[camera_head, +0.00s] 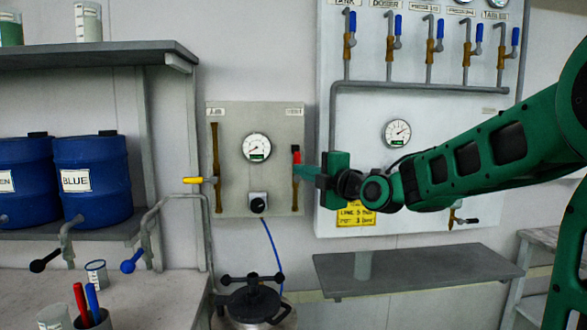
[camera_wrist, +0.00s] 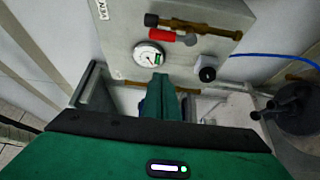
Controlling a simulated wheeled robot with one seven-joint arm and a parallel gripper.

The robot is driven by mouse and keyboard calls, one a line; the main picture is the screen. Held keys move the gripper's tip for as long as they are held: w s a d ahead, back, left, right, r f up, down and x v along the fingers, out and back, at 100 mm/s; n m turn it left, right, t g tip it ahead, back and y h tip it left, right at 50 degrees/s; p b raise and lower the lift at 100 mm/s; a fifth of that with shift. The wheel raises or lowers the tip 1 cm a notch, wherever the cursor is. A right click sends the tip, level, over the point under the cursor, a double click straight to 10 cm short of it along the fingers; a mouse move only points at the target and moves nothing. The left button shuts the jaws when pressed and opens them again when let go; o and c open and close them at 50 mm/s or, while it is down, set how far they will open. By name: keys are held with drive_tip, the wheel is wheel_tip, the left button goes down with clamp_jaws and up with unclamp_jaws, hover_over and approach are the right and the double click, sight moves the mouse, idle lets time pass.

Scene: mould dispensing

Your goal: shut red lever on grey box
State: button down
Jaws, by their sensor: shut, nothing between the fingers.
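The grey box (camera_head: 231,180) is a wall panel with a round gauge, a black knob and a brass pipe on each side. The red lever (camera_head: 296,157) is on the right-hand pipe, just below a black cap, and looks upright. In the wrist view, the red lever (camera_wrist: 162,36) lies roughly along the brass pipe (camera_wrist: 205,28). My gripper (camera_head: 302,171) is shut and empty, close to the lever's lower right. In the wrist view, its fingers (camera_wrist: 160,82) point towards the panel below the gauge (camera_wrist: 148,55), apart from the lever in the picture. Contact cannot be told in the head view.
A yellow lever (camera_head: 193,180) sticks out left of the panel. A white board (camera_head: 350,60) with blue-handled valves stands to the right. Below are a black-lidded pot (camera_head: 254,303), a blue hose (camera_head: 271,243) and a grey shelf (camera_head: 420,272). Blue drums (camera_head: 90,205) stand left.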

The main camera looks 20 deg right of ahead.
drive_tip(key=x, duration=1)
drive_tip(key=shift+w+d, duration=0.1)
drive_tip(key=shift+d, duration=1.9)
drive_tip(key=shift+a, duration=0.1)
